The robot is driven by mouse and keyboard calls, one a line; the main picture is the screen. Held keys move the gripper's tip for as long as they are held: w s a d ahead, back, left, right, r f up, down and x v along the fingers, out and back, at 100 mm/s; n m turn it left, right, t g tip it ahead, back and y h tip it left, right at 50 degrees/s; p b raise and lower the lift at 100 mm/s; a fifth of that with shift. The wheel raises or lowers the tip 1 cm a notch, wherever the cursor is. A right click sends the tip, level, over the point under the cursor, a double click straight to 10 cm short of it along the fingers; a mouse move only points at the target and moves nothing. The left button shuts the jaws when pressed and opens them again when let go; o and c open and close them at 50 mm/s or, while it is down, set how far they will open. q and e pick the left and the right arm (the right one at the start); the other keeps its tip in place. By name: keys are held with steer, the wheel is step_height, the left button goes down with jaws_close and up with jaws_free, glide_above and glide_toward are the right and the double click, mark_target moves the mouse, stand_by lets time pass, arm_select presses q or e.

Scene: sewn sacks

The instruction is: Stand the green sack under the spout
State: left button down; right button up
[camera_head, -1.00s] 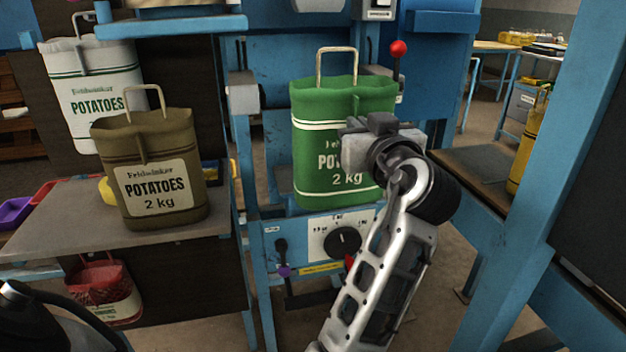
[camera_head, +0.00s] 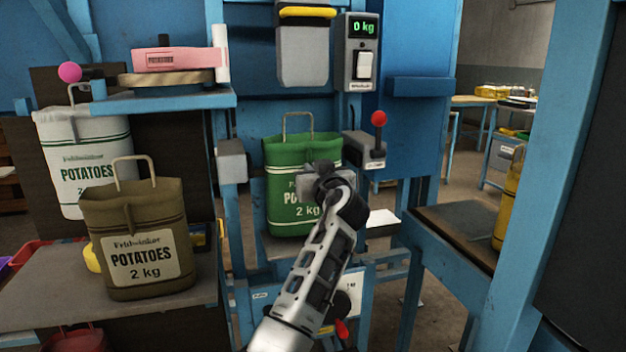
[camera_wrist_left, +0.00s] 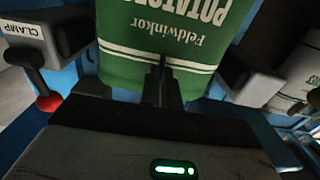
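The green sack (camera_head: 290,215), marked POTATOES 2 kg, is upright inside the blue machine frame, with its wire handle up. It is below the grey spout (camera_head: 303,60), with a gap between them. My left gripper (camera_head: 318,184) is at the front of the sack. In the left wrist view its dark fingers (camera_wrist_left: 162,82) are close together on the upright strip on the front of the green sack (camera_wrist_left: 125,65). The sack's base is close to the machine's platform; whether it bears on it I cannot tell. My right gripper is out of view.
An olive sack (camera_head: 140,240) stands on the left table, with a white sack (camera_head: 80,170) behind it. The scale display (camera_head: 363,27) reads 0 kg. A red-knobbed clamp lever (camera_head: 378,120) is right of the green sack. A grey clamp block (camera_head: 231,160) is left.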

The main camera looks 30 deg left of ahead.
arm_select(q)
steer(key=shift+f, duration=1.15)
steer(key=shift+f, duration=0.2)
steer(key=c, duration=1.6)
jaws_free()
steer(key=shift+r+b+v, duration=0.2)
steer(key=shift+b+v, duration=0.45)
steer(key=shift+v, duration=5.4)
